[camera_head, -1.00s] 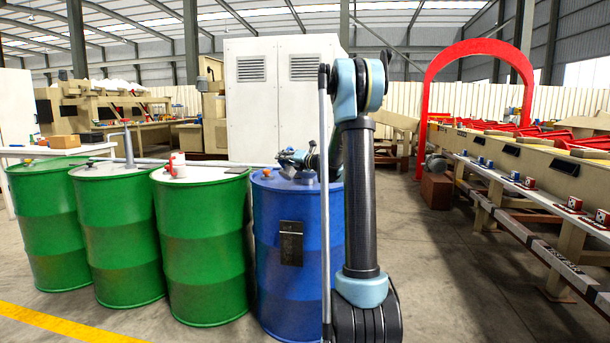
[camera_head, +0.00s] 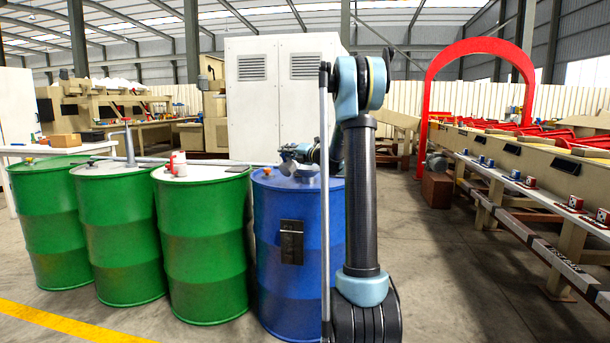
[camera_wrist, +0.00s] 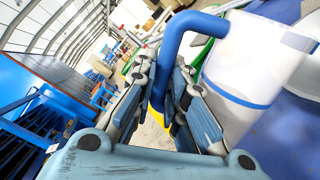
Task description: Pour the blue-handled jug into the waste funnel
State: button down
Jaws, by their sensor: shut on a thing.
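The jug (camera_wrist: 258,70) shows in the wrist view as a white body with a blue band and a thick blue handle (camera_wrist: 178,48). My gripper (camera_wrist: 165,98) is shut around the handle, with the jug's body to the right of the fingers. The wrist view is strongly tilted. In the head view my gripper (camera_head: 296,153) is just above the top of the blue drum (camera_head: 270,225), partly behind my arm. A small grey shape (camera_head: 306,176) on that drum may be the waste funnel. I cannot make out the jug in the head view, or whether anything is flowing.
Several green drums (camera_head: 205,250) stand in a row left of the blue drum. A white and red bottle (camera_head: 178,164) stands on the nearest green one. A white cabinet (camera_head: 285,100) is behind. A conveyor line with a red arch (camera_head: 430,105) is at right. Open floor lies between.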

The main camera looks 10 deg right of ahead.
jog(key=shift+w+d+r+m+p, duration=0.3)
jog(key=shift+r+m+p, duration=0.05)
jog(key=shift+r+m, duration=0.25)
jog(key=shift+w+d+r+m+p, duration=0.3)
jog(key=shift+r+m, duration=0.2)
jog(key=shift+r, duration=0.05)
dwell(0.7)
jog(key=shift+p, duration=0.75)
dwell(1.5)
